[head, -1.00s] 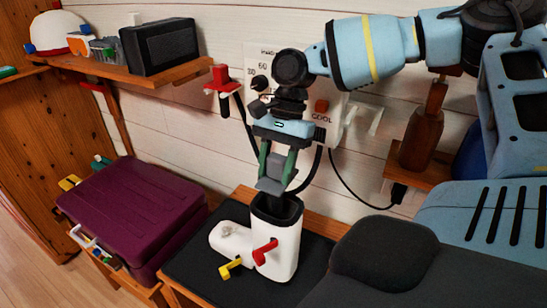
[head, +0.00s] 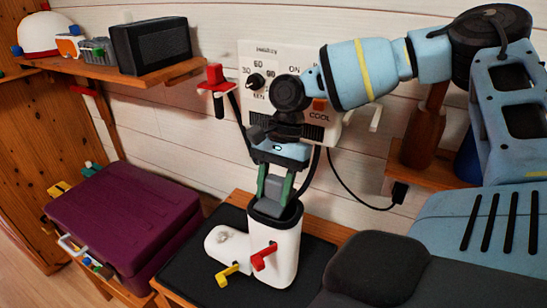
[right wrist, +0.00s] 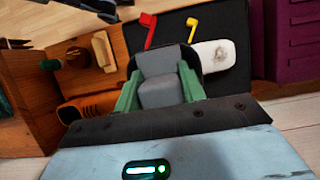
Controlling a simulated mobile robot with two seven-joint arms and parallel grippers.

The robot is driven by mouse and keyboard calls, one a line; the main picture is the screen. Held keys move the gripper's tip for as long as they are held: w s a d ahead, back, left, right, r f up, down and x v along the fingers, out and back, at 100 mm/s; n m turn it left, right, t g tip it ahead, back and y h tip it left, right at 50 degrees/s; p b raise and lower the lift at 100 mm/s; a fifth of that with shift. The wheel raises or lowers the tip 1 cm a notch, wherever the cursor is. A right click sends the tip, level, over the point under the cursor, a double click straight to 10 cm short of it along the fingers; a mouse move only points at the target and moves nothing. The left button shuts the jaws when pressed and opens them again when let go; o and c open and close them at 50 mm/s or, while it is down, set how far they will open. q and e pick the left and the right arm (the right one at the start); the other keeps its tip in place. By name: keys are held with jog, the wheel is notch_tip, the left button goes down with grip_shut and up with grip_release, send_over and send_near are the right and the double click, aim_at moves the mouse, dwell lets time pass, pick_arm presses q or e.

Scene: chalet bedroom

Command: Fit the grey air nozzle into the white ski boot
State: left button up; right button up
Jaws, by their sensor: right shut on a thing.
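The white ski boot (head: 285,258) stands upright on a dark mat, its toe pointing left and its dark-lined cuff open at the top. A red lever (head: 264,256) and a yellow lever (head: 227,274) stick out from it. My right gripper (head: 275,190) points down over the cuff, its green fingers shut on the grey air nozzle (head: 277,187). The nozzle's lower end is at the cuff opening; how deep it reaches is hidden. In the right wrist view the nozzle (right wrist: 162,82) sits between the fingers, with the boot's white toe (right wrist: 215,52) beyond. My left gripper is not in view.
A control panel (head: 262,56) with a dial is on the wall behind. A red wall hook (head: 215,78) is left of it. A purple case (head: 125,215) stands at left, below a shelf with a black box (head: 150,45). A brown bottle (head: 424,133) stands at right.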

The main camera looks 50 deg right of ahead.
jog(key=shift+f, duration=0.15)
jog(key=shift+f, duration=0.35)
jog(key=shift+f+b, duration=0.45)
jog(key=o, duration=1.1)
jog(key=shift+o, duration=0.2)
jog(key=v, duration=0.7)
jog(key=shift+w+d+r, duration=0.1)
jog(key=shift+d+r, duration=0.05)
jog(key=shift+r, duration=0.15)
jog(key=shift+r, duration=0.1)
